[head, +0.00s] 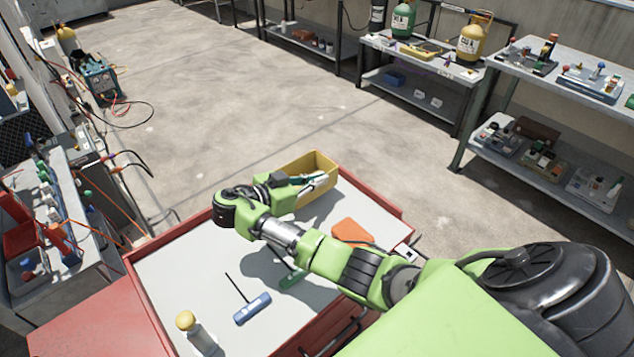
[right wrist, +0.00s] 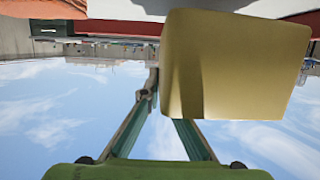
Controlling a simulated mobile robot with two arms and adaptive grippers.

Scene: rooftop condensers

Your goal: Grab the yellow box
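An open-topped yellow box (head: 318,160) stands at the far corner of the red-rimmed cart top (head: 180,268). My right gripper (head: 312,183) reaches across the cart, with its fingers at the near left part of the box and overlapping it in the head view. In the right wrist view, a flat face of the yellow box (right wrist: 240,65) fills the upper right and hides the end of one finger. The other fingertip shows just left of that face. Whether the fingers press on the box wall is unclear. My left gripper is not in view.
On the cart lie an orange flat piece (head: 352,231), a blue-handled tool (head: 252,308), a green item (head: 293,281) partly under my arm, and a yellow-capped bottle (head: 197,334). Equipment stands left. Shelves with parts (head: 560,110) stand right. The floor (head: 240,110) beyond is clear.

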